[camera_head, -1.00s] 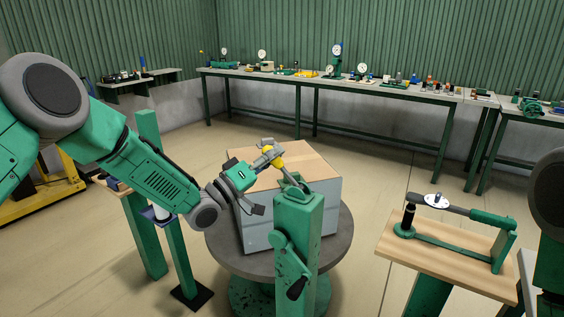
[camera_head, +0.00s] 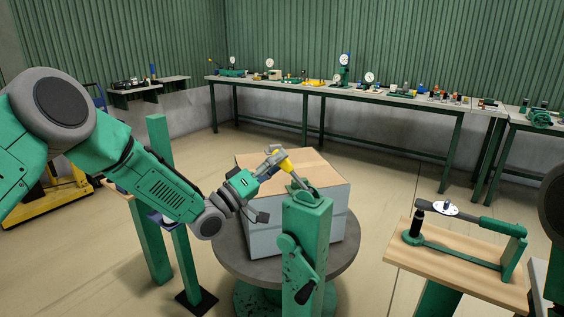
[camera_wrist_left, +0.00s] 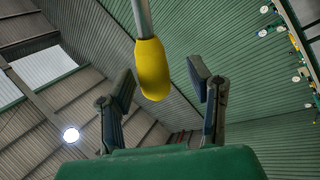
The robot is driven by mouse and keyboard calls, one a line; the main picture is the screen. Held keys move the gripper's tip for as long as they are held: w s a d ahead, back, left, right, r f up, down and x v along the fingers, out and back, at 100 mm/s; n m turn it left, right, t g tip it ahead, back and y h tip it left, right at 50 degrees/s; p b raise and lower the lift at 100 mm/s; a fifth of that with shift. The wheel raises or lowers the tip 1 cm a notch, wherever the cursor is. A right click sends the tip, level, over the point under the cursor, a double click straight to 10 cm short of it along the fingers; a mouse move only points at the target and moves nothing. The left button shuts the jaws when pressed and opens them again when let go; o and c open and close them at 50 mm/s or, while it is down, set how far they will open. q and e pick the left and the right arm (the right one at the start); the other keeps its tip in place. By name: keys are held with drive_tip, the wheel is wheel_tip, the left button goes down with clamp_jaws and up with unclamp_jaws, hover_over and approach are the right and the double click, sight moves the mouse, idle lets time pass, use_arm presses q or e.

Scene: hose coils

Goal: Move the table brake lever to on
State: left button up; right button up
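The brake lever is a metal rod with a yellow grip (camera_head: 285,162), tilted up and to the left from the top of a green post (camera_head: 305,235). In the left wrist view the yellow grip (camera_wrist_left: 153,70) hangs between the two fingers, with gaps on both sides. My left gripper (camera_head: 268,164) is at the grip, its fingers apart and not closed on it. It also shows in the left wrist view (camera_wrist_left: 165,90). My right gripper is out of view; only a dark part of my right arm shows at the right edge. No on/off marking is readable.
A grey box with a wooden top (camera_head: 325,166) stands on a round turntable (camera_head: 235,258) behind the post. A black-handled crank (camera_head: 304,291) hangs on the post's front. A wooden stand (camera_head: 465,270) with a green lever tool is at right. Long workbenches (camera_head: 400,100) line the wall.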

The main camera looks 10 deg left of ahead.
use_arm(q)
drive_tip(key=shift+w+a, duration=0.1)
drive_tip(key=v, duration=1.1)
drive_tip(key=shift+s+f, duration=0.2)
drive_tip(key=shift+s, duration=0.15)
